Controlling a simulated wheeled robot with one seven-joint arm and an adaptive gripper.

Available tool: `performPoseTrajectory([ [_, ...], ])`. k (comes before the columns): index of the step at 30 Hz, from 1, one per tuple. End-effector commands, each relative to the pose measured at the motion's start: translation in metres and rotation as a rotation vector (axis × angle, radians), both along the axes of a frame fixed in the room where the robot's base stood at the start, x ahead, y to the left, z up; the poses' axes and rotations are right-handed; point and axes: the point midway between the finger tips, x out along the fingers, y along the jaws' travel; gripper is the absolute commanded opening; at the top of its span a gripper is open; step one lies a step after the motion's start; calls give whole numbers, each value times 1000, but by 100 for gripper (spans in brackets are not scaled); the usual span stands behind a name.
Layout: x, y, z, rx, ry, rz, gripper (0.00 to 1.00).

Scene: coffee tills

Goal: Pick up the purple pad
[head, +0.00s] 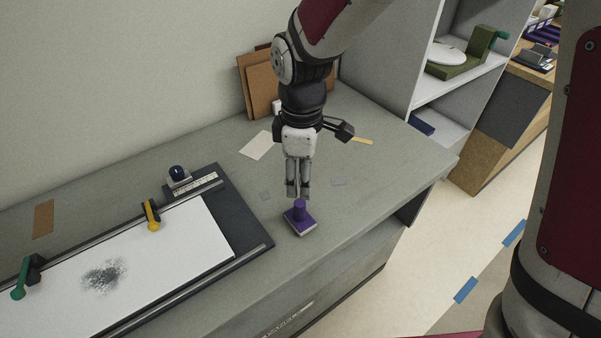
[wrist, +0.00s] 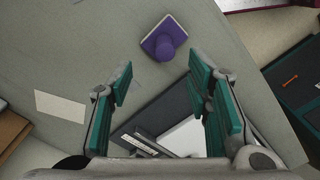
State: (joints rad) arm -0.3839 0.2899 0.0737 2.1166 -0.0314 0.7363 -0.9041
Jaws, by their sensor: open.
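The purple pad (head: 300,222) stands on the grey counter near its front edge, with an upright purple knob on a flat square base with a pale lower edge. In the wrist view the purple pad (wrist: 164,40) shows at the top, beyond the fingertips and between their lines. My gripper (head: 298,194) points down just above and behind the pad in the head view. In the wrist view my gripper (wrist: 163,85) has its teal-lined fingers wide apart with nothing between them. I cannot tell the exact height gap to the knob.
A board with a white sheet (head: 150,260) and clamps lies left of the pad. A pale card (head: 258,146) and brown boards (head: 262,85) are at the back. A grey shelf unit (head: 425,60) stands right. The counter around the pad is mostly clear.

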Motion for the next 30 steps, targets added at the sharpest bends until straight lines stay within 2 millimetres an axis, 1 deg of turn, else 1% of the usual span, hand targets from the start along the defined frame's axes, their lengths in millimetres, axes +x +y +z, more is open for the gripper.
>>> performPoseTrajectory([
  [1,-1,0,-11,-2,5,0,45],
  [6,-1,0,-37,-1,3,-1,45],
  [14,-2,0,-54,-1,1,-1,45],
  [19,-8,3,-79,-2,4,-2,45],
  [21,-7,2,-88,-2,4,-2,45],
  [25,-6,2,-98,-1,1,-1,45],
  [30,-6,2,-100,0,0,-2,45],
])
